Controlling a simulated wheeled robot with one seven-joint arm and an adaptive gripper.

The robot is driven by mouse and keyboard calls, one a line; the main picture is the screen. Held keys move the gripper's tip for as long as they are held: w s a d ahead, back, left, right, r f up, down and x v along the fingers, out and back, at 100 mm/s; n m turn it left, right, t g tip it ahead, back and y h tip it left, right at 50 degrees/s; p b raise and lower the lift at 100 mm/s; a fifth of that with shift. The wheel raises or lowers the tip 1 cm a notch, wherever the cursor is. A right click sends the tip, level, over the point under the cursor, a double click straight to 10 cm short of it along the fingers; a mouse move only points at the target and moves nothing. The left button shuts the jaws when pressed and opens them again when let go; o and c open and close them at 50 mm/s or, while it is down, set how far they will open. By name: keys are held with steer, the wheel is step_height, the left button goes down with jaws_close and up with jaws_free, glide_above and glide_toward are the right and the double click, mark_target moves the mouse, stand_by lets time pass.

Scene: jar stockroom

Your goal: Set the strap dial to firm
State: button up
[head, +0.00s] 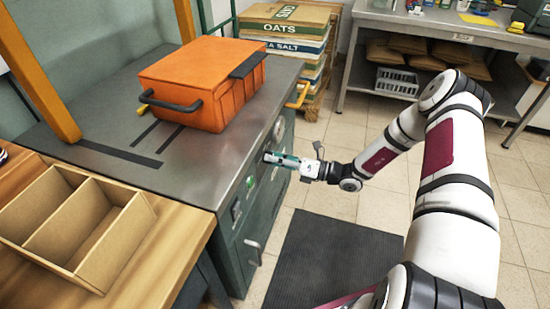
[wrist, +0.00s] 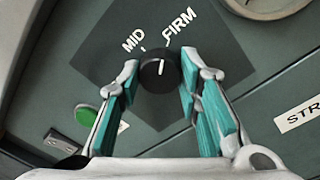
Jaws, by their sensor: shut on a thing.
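The strap dial (wrist: 158,75) is a round black knob on a dark panel. MID and FIRM are printed above it in white. The white line on the knob points up and slightly right, toward the tick under the FIRM label (wrist: 180,25). My gripper (wrist: 160,80) has one teal-padded finger on each side of the knob and is shut on it. In the head view my gripper (head: 270,157) reaches the front panel of the grey strapping machine (head: 205,170); the dial is hidden there.
A green button (wrist: 86,115) sits on the panel at lower left of the dial, and part of a round gauge (wrist: 262,6) shows at upper right. An orange case (head: 200,85) rests on the machine top. A wooden divided tray (head: 75,220) stands at left.

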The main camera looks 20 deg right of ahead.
steer(key=shift+m, duration=0.6)
steer(key=o, duration=1.1)
steer(key=shift+o, duration=0.2)
steer(key=v, duration=1.2)
steer(key=shift+f, duration=0.15)
